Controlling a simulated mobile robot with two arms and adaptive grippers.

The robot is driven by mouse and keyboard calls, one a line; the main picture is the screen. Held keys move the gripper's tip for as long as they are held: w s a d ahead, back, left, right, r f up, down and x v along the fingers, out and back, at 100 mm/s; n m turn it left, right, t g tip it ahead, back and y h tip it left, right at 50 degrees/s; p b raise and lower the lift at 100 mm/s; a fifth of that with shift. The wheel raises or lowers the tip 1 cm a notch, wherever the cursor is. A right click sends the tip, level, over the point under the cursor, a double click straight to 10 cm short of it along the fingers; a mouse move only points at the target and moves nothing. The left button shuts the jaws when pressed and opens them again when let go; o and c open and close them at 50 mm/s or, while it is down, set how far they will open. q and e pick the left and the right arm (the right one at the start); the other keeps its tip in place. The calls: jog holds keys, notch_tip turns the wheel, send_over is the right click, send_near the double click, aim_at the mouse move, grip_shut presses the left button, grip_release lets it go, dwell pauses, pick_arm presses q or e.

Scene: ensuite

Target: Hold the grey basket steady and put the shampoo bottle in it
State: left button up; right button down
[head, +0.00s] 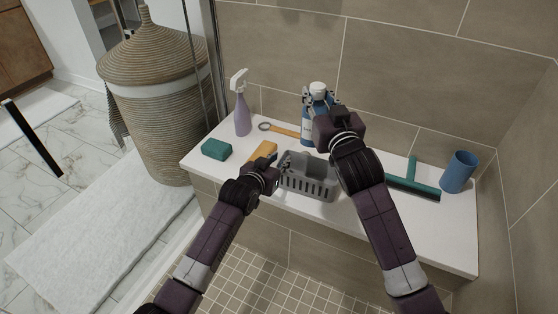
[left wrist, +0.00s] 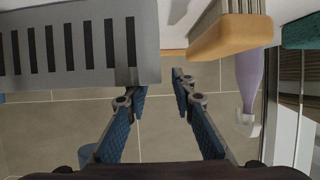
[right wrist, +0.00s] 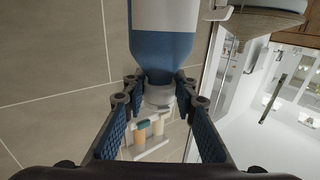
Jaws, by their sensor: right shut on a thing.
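The grey basket (head: 308,184) stands on the white ledge, with slotted sides. My left gripper (head: 274,172) is at its left end, fingers apart. In the left wrist view the basket (left wrist: 90,73) is at upper left, and the open fingers (left wrist: 160,85) have nothing clearly between them. The shampoo bottle (head: 306,128) is blue with a white label and cap, upright behind the basket. My right gripper (head: 322,108) is shut on it near the top. In the right wrist view the bottle (right wrist: 165,45) runs between the fingertips (right wrist: 160,90). Its base is partly hidden; I cannot tell whether it touches the ledge.
On the ledge (head: 425,225) are a purple spray bottle (head: 242,115), a green block (head: 216,149), an orange block (head: 263,151), an orange-handled item (head: 284,131), a teal squeegee (head: 415,187) and a blue cup (head: 459,172). The tiled wall is close behind. A wicker hamper (head: 157,100) stands left.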

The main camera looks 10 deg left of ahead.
aim_at(312, 147)
jog(key=shift+r, duration=0.15)
pick_arm(q)
grip_shut()
pick_arm(e)
jog(key=shift+n+g+y, duration=0.3)
jog(key=shift+n+y, duration=0.2)
jog(key=shift+y, duration=0.2)
notch_tip(312, 147, down, 12)
jog(key=shift+s, duration=0.1)
jog(key=shift+f, duration=2.5)
jog(key=c, duration=1.6)
grip_release()
jog(key=shift+f, duration=0.1)
